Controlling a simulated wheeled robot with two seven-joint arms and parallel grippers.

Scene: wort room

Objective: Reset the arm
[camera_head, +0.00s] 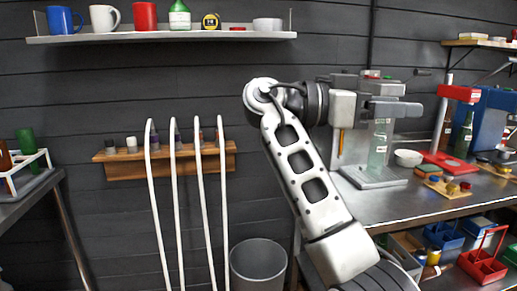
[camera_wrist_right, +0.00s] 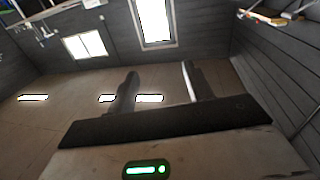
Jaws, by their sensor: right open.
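My right arm rises from the bottom of the head view, bends at an elbow near the middle and reaches right. Its gripper (camera_head: 412,99) is held in the air in front of the wall, over the back of the metal workbench (camera_head: 405,206). In the right wrist view the same gripper (camera_wrist_right: 158,82) has its two dark fingers apart with nothing between them. A clear green bottle (camera_head: 377,152) on a grey stand shows behind and below the gripper; I see no contact with it. My left gripper is not in view.
A red press (camera_head: 447,162) and a white bowl (camera_head: 408,158) stand on the bench. A wall shelf (camera_head: 160,37) carries mugs. The wrist view shows floor and windows (camera_wrist_right: 155,20).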

